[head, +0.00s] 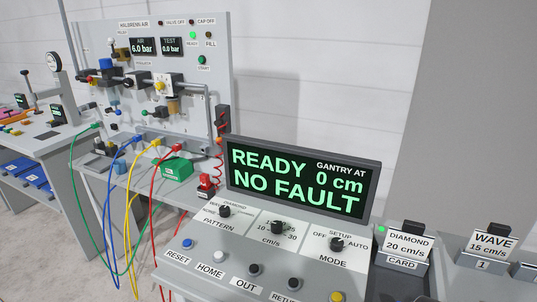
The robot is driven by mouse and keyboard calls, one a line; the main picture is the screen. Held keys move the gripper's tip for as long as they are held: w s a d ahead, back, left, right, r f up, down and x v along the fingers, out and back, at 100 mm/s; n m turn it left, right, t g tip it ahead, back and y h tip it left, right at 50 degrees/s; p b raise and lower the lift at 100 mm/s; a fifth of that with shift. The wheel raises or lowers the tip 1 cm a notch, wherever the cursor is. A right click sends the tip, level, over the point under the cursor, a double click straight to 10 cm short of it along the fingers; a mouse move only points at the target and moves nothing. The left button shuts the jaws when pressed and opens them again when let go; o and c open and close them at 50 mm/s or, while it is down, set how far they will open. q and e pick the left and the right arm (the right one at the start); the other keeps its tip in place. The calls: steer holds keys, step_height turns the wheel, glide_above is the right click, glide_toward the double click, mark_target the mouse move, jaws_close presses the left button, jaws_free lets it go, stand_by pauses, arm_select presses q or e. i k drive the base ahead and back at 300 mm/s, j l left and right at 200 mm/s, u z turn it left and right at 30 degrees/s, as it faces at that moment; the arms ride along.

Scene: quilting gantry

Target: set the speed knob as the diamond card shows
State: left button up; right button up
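The speed knob (277,227) is the black middle knob on the grey control panel, marked cm/s. Its scale shows 10 at the left, 25 at the upper right and 30 at the right; the top marks are partly hidden. I cannot tell where its pointer stands. The diamond card (408,244) stands in a holder labelled CARD, right of the panel, and reads DIAMOND 20 cm/s. Neither of my grippers is in view.
The display (303,174) reads READY, NO FAULT, GANTRY AT 0 cm. The pattern knob (225,211) and mode knob (337,244) flank the speed knob. Push buttons, including a blue RESET (187,244), line the front. A WAVE card (491,244) stands right. An air test bench (160,80) stands behind left.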

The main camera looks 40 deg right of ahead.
mark_target(276, 226)
steer(key=z, duration=1.65)
